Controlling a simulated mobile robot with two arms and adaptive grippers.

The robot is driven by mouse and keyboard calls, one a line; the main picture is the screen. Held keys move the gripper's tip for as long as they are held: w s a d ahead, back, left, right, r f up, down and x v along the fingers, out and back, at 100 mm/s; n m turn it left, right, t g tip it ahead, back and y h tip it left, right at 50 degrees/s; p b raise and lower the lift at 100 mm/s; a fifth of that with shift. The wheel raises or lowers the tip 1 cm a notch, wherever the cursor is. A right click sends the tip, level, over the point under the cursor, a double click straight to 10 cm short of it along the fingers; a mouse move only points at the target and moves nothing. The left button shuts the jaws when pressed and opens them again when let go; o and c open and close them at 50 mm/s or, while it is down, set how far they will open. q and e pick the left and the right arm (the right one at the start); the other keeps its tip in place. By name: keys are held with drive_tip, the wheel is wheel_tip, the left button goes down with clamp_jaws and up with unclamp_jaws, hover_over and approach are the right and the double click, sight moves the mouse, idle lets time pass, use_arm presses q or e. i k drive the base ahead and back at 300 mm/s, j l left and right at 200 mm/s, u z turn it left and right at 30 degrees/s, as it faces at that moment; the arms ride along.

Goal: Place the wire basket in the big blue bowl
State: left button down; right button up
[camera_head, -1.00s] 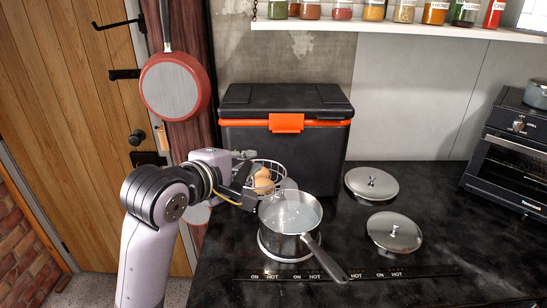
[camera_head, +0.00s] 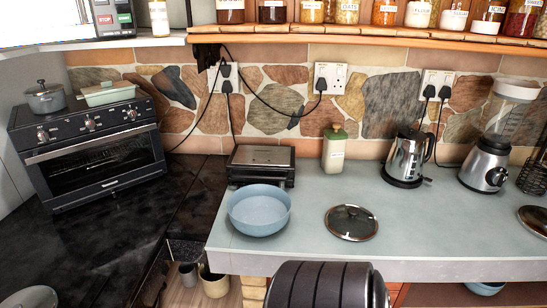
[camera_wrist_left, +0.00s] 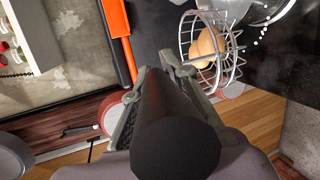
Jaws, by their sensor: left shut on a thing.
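The wire basket (camera_wrist_left: 237,62) shows in the left wrist view, with brown eggs (camera_wrist_left: 205,46) inside. My left gripper (camera_wrist_left: 160,76) is shut on the basket; its exact grip point is partly hidden by the gripper body. The big blue bowl (camera_head: 259,222) stands upright and empty on the pale counter in the head view. The left gripper and basket are outside the head view now. The right gripper is not in view.
A glass lid (camera_head: 351,222) lies right of the bowl, and a grill (camera_head: 262,165) stands behind it. A kettle (camera_head: 405,158) and blender (camera_head: 487,160) are farther right. A pot (camera_wrist_left: 290,22) is close to the basket. The dark counter (camera_head: 95,230) is mostly clear.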

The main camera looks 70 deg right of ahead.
sight(258, 237)
drive_tip(key=l+z, duration=0.2)
drive_tip(key=z, duration=0.25)
drive_tip(key=l+z, duration=0.2)
drive_tip(key=z, duration=0.3)
drive_tip(key=i+l+z, duration=0.1)
drive_tip(key=z, duration=0.35)
drive_tip(key=i+l, duration=0.3)
drive_tip(key=l, duration=0.15)
